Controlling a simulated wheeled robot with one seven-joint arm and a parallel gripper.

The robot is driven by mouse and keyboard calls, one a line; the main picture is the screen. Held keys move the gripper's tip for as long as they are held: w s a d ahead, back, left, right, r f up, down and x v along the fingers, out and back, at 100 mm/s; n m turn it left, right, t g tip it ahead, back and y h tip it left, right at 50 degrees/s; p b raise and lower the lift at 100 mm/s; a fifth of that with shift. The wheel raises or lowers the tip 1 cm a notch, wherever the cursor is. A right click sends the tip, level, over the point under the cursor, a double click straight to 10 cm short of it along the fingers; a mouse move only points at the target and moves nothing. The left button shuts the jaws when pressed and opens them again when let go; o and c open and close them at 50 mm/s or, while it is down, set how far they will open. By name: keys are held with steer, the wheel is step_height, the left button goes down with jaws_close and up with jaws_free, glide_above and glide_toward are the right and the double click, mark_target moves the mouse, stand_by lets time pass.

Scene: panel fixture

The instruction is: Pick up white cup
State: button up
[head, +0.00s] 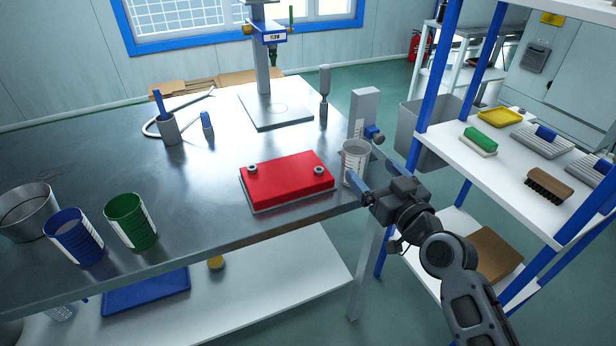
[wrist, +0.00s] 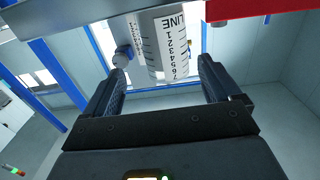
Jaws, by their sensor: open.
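The white cup (head: 354,160) stands upright at the right edge of the metal table (head: 195,215). It has a printed measuring scale, which shows clearly in the wrist view, where the cup (wrist: 166,48) appears upside down between and beyond the fingers. My gripper (head: 359,184) is at the near side of the cup, with its fingers pointing toward it. In the wrist view my gripper (wrist: 162,82) is open, with a finger on each side of the cup's line. I cannot tell whether either finger touches the cup.
A red block (head: 287,181) with two knobs lies left of the cup. A grey upright fixture (head: 363,112) stands just behind it. Blue (head: 75,238) and green (head: 131,222) cups stand at the left. A blue-posted shelf (head: 490,165) is at the right.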

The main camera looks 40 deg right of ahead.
mark_target(350, 148)
steer(key=shift+w+a+r, duration=0.1)
steer(key=shift+w+r, duration=0.15)
steer(key=shift+w, duration=0.65)
steer(key=p+x, duration=0.2)
steer(key=x, duration=0.4)
steer(key=shift+a+r, duration=0.1)
steer(key=shift+r, duration=0.05)
steer(key=shift+w, duration=0.45)
steer(key=c, duration=1.2)
steer(key=shift+s+d+r+b, duration=0.15)
steer(key=shift+s+d+r, duration=1.25)
steer(key=shift+r, duration=0.4)
steer(key=shift+s+d+r+b, duration=0.2)
steer(key=shift+s+d+r, duration=1)
steer(key=shift+d+r, duration=0.45)
steer(key=shift+s+d+r+b, duration=0.15)
steer(key=shift+s+d+r, duration=1.2)
steer(key=shift+r, duration=0.55)
